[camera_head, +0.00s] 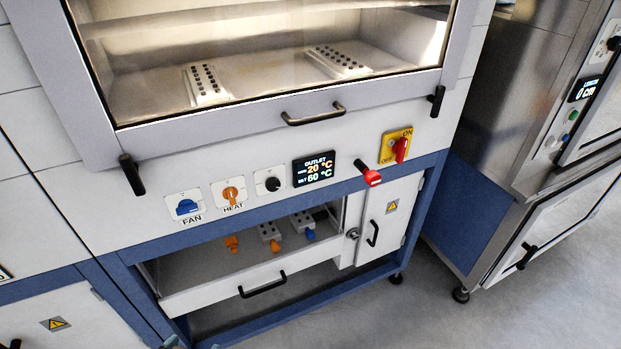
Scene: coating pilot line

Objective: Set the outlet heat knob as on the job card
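The orange heat knob (231,193) sits on a white plate labelled HEAT on the front panel; its exact pointer direction is too small to read. To its right, the outlet display (314,169) shows OUTLET, 20 °C on the upper line and 60 °C on the SET line. A small black knob (272,184) sits between them. The blue fan knob (187,207), labelled FAN, is left of the heat knob. I see no job card with readable text.
A red switch on a yellow ON/OFF plate (395,147) and a red-ended lever (371,177) are at the right. The glazed front has a bar handle (314,114) and black latches. Below, an open drawer (215,291) holds orange and blue-ended parts.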

